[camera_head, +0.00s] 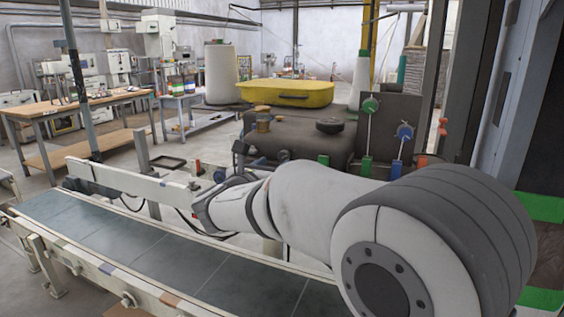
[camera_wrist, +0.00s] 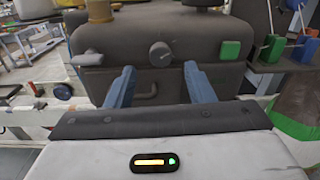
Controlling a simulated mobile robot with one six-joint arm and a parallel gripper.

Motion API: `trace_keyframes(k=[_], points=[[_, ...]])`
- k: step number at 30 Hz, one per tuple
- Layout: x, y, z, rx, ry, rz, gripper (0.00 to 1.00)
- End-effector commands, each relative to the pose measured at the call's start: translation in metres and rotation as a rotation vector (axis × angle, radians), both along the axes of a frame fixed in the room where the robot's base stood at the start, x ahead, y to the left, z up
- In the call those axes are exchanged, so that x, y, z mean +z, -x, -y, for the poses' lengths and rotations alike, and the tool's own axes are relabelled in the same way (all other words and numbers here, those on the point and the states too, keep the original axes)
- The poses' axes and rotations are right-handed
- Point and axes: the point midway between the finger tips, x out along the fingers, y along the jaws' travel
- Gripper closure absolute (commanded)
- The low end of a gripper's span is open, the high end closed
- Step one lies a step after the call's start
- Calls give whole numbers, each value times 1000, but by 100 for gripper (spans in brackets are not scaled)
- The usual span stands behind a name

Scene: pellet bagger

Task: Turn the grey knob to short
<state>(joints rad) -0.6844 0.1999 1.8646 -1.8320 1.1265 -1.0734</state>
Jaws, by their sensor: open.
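The grey knob (camera_wrist: 160,54) is a round dial with a pointer on the front face of the dark machine body (camera_wrist: 205,36). It shows in the wrist view just beyond my gripper. My gripper (camera_wrist: 160,74) has two blue fingers standing apart, with nothing between them. The knob appears between and a little above the fingertips, and the fingers do not appear to touch it. The markings around the knob are too small to read.
A green block (camera_wrist: 229,50) sits right of the knob, and a small lever (camera_wrist: 87,58) sits left. In the head view a yellow case (camera_head: 286,93) lies on the machine, and a conveyor (camera_head: 120,245) runs along the front.

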Motion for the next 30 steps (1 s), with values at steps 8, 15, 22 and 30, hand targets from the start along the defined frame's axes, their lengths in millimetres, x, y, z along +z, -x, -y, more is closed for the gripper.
trace_keyframes(k=[8,15,22,30], points=[[0,-34,15,-3,-2,0,52],[0,-39,17,-2,-3,-1,52],[0,-39,17,-3,-3,-1,61],[0,-39,18,-3,-3,-1,83]])
